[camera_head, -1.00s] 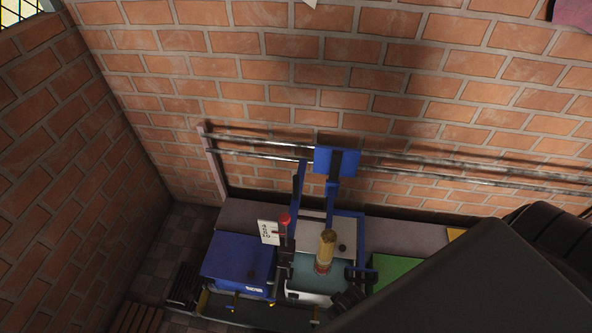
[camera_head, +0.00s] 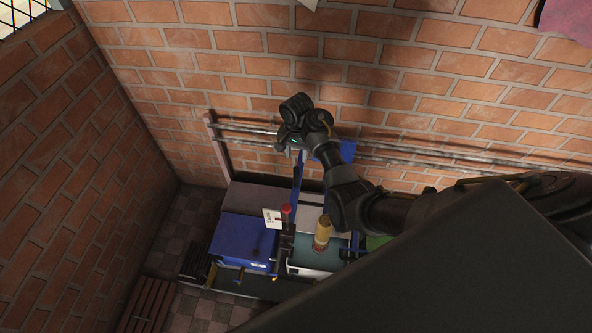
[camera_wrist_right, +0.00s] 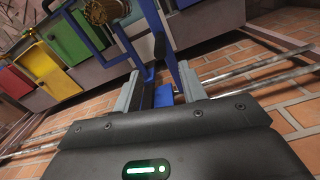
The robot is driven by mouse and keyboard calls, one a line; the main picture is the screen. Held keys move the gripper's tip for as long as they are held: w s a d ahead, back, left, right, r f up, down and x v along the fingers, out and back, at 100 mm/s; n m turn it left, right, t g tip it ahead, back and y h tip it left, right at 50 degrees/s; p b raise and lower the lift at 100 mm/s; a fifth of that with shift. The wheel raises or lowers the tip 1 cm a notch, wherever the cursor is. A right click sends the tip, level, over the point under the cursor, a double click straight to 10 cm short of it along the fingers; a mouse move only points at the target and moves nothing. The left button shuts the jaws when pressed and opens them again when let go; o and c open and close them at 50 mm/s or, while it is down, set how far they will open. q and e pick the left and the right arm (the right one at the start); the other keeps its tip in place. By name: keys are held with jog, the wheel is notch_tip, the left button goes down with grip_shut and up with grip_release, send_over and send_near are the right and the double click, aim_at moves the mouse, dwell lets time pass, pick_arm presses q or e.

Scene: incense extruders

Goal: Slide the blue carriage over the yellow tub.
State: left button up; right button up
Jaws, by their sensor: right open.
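The blue carriage (camera_head: 347,151) sits on two metal rails along the brick wall, partly hidden behind my right arm in the head view. My right gripper (camera_head: 289,145) is at the carriage, over the rails. In the right wrist view my right gripper (camera_wrist_right: 158,90) is open, with a finger on each side of a blue part of the carriage (camera_wrist_right: 163,95); I cannot tell if they touch it. The yellow tub (camera_wrist_right: 40,65) shows in the wrist view between a red tub and a green tub, off to the left of the carriage. It is hidden in the head view. My left gripper is not in view.
Below the rails stand a blue tub (camera_head: 243,240) and a brass cylinder (camera_head: 322,234). A red-topped lever (camera_head: 286,209) and a white card (camera_head: 272,218) are beside them. The green tub (camera_wrist_right: 68,38) and red tub (camera_wrist_right: 12,84) flank the yellow one. Rails (camera_wrist_right: 240,70) extend both ways.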

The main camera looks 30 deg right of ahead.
aim_at(296, 172)
notch_tip(296, 172, down, 11)
jog(key=shift+r+b, duration=0.15)
jog(key=shift+b, duration=0.3)
jog(key=shift+c, duration=0.2)
grip_shut()
